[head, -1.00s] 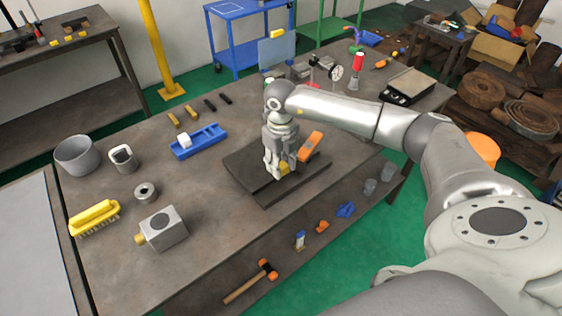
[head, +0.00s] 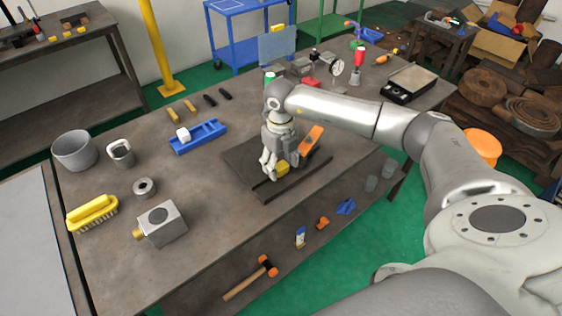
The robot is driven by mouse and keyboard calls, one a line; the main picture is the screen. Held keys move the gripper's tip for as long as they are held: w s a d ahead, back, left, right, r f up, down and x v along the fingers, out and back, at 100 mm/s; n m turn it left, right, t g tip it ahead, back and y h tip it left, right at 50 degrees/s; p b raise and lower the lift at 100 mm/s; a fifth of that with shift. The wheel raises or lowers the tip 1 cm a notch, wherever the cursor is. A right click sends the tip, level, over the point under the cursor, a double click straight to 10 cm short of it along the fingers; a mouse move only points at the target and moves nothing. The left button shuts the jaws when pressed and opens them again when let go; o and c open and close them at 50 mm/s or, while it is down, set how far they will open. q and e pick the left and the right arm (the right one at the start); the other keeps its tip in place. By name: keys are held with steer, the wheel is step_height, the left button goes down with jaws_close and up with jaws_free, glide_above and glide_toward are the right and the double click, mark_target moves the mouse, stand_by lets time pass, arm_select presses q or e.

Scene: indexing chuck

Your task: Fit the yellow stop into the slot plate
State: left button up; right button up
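The slot plate (head: 262,189) is a dark flat plate on the workbench, with a groove line near its front side. The yellow stop (head: 283,168) is a small yellow block at the plate's middle. I cannot tell whether it sits down in the slot or on top. My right gripper (head: 279,168) points down over the plate, close to the stop. Its fingers look spread apart, with the stop showing clear beside the front finger. Part of the stop's far side is hidden by the gripper. My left gripper is not in view.
An orange piece (head: 312,139) stands just right of my gripper. A blue tray (head: 198,138) with a white block, a grey vise-like block (head: 163,224), a ring (head: 144,188) and a yellow brush (head: 92,213) lie to the left. The bench between them is clear.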

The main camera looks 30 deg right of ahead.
steer(key=shift+d, duration=0.1)
step_height(320, 180, up, 12)
stand_by(0.5)
stand_by(0.5)
